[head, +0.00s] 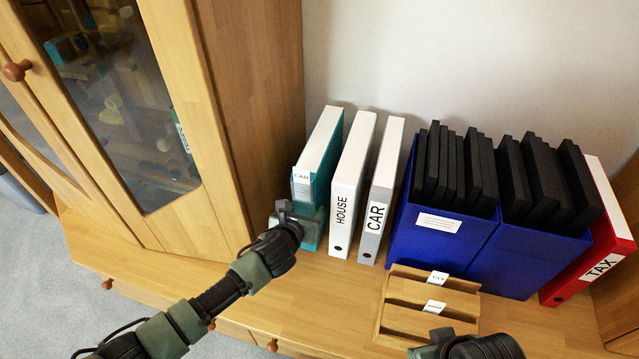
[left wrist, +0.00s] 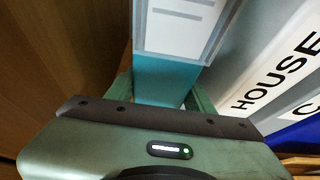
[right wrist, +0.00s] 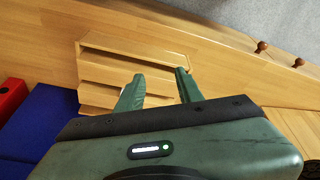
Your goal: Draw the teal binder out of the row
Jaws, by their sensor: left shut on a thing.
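The teal binder (head: 321,160) stands upright at the left end of the row, its spine label reading CAR. It also shows in the left wrist view (left wrist: 165,78), between my fingers. My left gripper (head: 305,222) is shut on the lower part of its spine; the fingertips are partly hidden by the gripper body in the head view. My right gripper (right wrist: 160,85) is open and empty, above the front of the shelf near the small wooden rack (right wrist: 100,75).
White HOUSE binder (head: 345,190) and a CAR binder (head: 377,200) stand just right of the teal one. Blue boxes (head: 430,255) with black folders and a red TAX binder (head: 603,240) follow. A glass-door cabinet (head: 245,110) rises close on the left.

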